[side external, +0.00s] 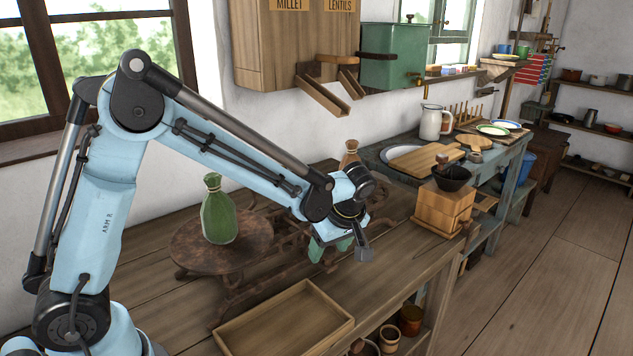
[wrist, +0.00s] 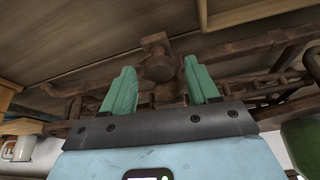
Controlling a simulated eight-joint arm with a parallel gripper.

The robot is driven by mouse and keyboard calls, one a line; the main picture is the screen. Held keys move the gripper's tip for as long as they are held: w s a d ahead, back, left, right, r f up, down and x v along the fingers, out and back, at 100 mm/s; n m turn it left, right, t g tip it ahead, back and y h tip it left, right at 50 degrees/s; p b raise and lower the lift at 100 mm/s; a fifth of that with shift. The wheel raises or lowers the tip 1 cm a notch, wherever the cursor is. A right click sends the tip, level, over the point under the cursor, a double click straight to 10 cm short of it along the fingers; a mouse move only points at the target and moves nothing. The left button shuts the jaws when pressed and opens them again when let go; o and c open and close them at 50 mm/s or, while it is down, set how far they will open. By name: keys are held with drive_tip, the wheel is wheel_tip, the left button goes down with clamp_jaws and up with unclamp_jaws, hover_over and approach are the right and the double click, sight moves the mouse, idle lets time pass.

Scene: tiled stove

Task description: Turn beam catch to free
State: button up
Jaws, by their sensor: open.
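A rusty iron beam scale (side external: 262,275) stands on the wooden bench, with a green tied sack (side external: 219,212) on its round left pan (side external: 187,245). A brown tied sack (side external: 349,153) shows behind my wrist. My gripper (side external: 331,249) is over the scale's right part, fingers pointing down. In the wrist view, its two green fingers (wrist: 159,76) are apart. A rusty round knob on a bracket (wrist: 158,66), possibly the beam catch, appears between and beyond the fingertips. I cannot tell whether they touch it. My wrist hides part of the scale in the side view.
An empty shallow wooden tray (side external: 284,322) lies at the bench's front edge. A wooden grinder (side external: 443,207) with a dark bowl top stands to the right. Wooden chutes (side external: 322,97) hang from the wall cabinet. A chain (wrist: 286,75) shows at right in the wrist view.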

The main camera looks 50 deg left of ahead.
drive_tip(key=v, duration=1.2)
drive_tip(key=shift+r, duration=0.1)
drive_tip(key=h, duration=0.4)
hover_over(328, 250)
drive_tip(key=shift+g+h, duration=0.3)
drive_tip(key=shift+g, duration=0.1)
wheel_tip(328, 250, down, 11)
drive_tip(key=shift+f, duration=0.1)
idle(0.3)
